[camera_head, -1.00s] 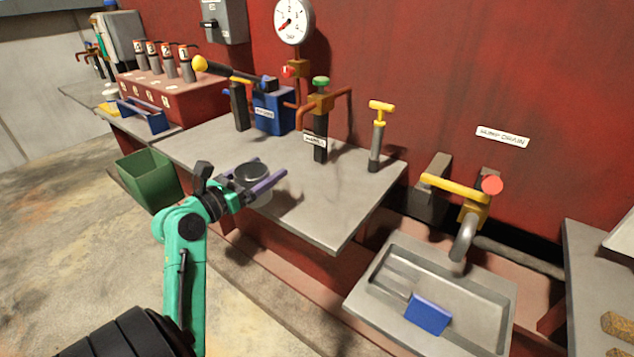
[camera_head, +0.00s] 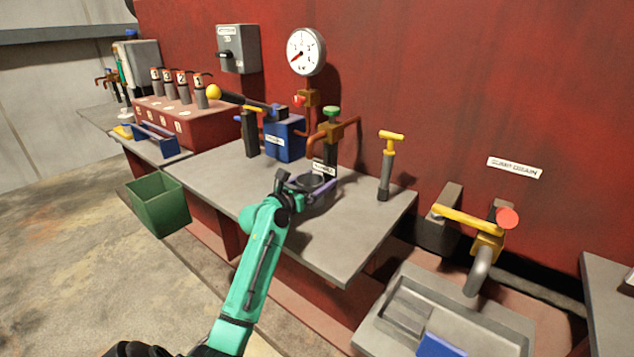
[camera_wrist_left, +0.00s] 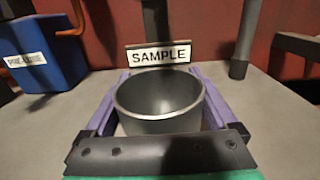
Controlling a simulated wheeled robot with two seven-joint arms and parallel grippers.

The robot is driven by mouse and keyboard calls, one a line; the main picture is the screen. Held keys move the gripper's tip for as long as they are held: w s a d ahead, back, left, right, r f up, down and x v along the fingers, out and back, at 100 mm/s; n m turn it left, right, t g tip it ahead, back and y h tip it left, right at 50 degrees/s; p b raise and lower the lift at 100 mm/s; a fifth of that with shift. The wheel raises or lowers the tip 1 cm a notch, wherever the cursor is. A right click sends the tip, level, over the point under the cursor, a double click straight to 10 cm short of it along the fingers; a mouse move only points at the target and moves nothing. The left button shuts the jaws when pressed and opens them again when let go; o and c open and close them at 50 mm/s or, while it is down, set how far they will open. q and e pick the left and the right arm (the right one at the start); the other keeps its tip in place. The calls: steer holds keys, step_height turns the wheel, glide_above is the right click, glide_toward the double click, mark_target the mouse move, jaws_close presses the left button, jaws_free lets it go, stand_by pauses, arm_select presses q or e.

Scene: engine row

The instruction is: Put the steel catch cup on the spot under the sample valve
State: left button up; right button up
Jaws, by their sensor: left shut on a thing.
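The steel catch cup (camera_head: 312,181) is upright between the purple fingers of my left gripper (camera_head: 318,186), which is shut on it. In the left wrist view the empty cup (camera_wrist_left: 160,98) sits between both fingers (camera_wrist_left: 160,100). The sample valve (camera_head: 331,128) has a green knob and a brass body and stands just behind the cup. Its SAMPLE label (camera_wrist_left: 158,53) is right behind the cup's far rim. I cannot make out the spot under the valve. I cannot tell whether the cup touches the bench. My right gripper is not in view.
The grey bench (camera_head: 345,235) is clear in front and to the right. A blue pre-lube box (camera_head: 284,138) stands left of the valve, and a yellow-handled post (camera_head: 386,170) stands right. A green bin (camera_head: 160,205) is left, and a sump drain tray (camera_head: 400,318) is lower right.

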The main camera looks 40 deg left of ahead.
arm_select(q)
steer(key=o, duration=1.2)
steer(key=shift+o, duration=0.2)
steer(key=s, duration=1.2)
steer(key=shift+d, duration=0.2)
